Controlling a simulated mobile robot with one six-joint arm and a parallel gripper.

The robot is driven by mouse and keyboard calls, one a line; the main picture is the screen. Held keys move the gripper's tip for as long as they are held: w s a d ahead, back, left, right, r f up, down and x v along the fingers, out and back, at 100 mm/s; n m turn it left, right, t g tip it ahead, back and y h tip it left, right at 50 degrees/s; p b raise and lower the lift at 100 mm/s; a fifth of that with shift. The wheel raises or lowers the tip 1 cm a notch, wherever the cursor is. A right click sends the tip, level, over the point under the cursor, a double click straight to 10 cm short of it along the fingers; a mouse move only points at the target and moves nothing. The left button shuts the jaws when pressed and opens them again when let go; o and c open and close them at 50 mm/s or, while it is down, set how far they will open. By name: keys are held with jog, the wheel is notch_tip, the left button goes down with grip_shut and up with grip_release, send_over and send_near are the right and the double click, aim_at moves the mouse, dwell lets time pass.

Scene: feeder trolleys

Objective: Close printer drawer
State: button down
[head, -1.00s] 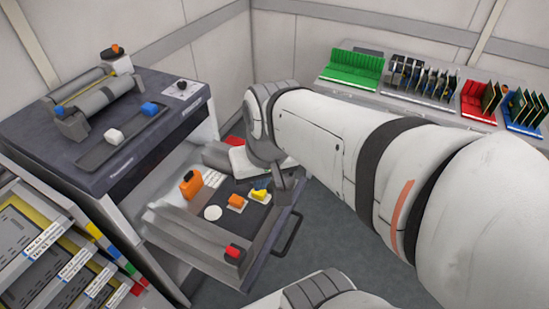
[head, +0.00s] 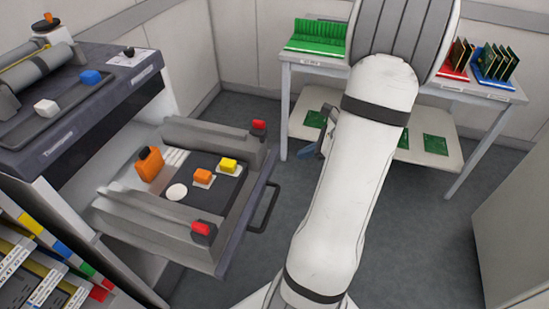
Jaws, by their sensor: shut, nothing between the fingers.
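The printer drawer (head: 262,199) is pulled well out of the front of the printer (head: 95,115). Its dark handle (head: 263,208) sticks out on the right, over the floor. Inside the drawer are an orange block (head: 149,164), small orange and yellow pieces, and a white disc (head: 177,192). Red-topped parts sit at its two front corners. My gripper (head: 310,151) shows partly from behind my arm, to the right of the drawer and apart from it. It is shut and empty; most of it is hidden.
A side table (head: 300,70) with green, red and blue card holders stands at the back, with green boards on its lower shelf (head: 380,150). A grey cabinet (head: 515,200) stands at the right. The floor right of the handle is clear apart from my arm.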

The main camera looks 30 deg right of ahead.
send_near(260, 164)
jog(key=f, duration=0.3)
jog(key=shift+a+f+b, duration=0.2)
jog(key=shift+b, duration=0.2)
jog(key=w+a, duration=0.2)
jog(key=w, duration=0.1)
jog(key=shift+w+a, duration=0.1)
jog(key=shift+a, duration=0.15)
